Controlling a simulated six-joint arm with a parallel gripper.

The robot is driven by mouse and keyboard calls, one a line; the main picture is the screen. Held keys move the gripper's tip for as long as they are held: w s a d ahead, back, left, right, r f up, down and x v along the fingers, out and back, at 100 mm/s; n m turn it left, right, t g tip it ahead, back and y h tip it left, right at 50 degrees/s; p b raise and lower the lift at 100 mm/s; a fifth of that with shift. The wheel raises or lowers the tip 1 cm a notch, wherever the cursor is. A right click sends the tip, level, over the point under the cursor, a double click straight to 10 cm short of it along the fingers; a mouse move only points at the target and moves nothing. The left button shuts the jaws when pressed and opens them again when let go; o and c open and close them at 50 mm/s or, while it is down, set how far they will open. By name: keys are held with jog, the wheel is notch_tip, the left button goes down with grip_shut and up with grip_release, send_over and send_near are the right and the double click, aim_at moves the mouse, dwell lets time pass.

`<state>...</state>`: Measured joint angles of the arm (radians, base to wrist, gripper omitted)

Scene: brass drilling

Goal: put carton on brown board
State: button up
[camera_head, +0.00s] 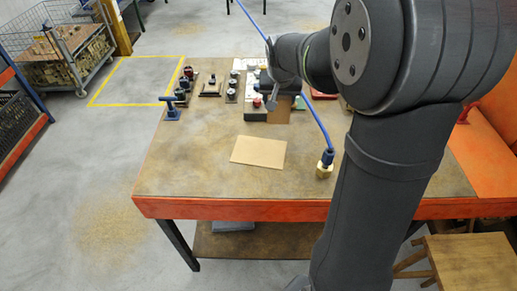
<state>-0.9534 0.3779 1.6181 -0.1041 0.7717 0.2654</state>
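A flat tan-brown board (258,152) lies on the workbench, left of centre and near the front, with nothing on it. Behind it, a brown box-like piece (278,112) shows just below my gripper. It may be the carton, but it is partly hidden. My gripper (273,101) points down at the back middle of the bench, its fingers small and dark. I cannot tell whether they are open or touch the brown piece.
The workbench (185,165) has an orange front edge. Fixtures with dark and red knobs (211,88) stand at the back left, beside a blue-handled tool (171,110). A blue hose ends in a brass fitting (324,165) right of the board. The front left is clear.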

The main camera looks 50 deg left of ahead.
jog(key=s+d, duration=0.2)
jog(key=d, duration=0.8)
send_near(259, 146)
jog(key=shift+w+a+r, duration=0.25)
jog(key=shift+w+a, duration=0.25)
jog(key=shift+w, duration=0.15)
jog(key=shift+f, duration=2.05)
jog(key=shift+f, duration=0.1)
jog(key=o, duration=1.3)
jog(key=shift+f, duration=0.1)
jog(key=shift+o, duration=0.2)
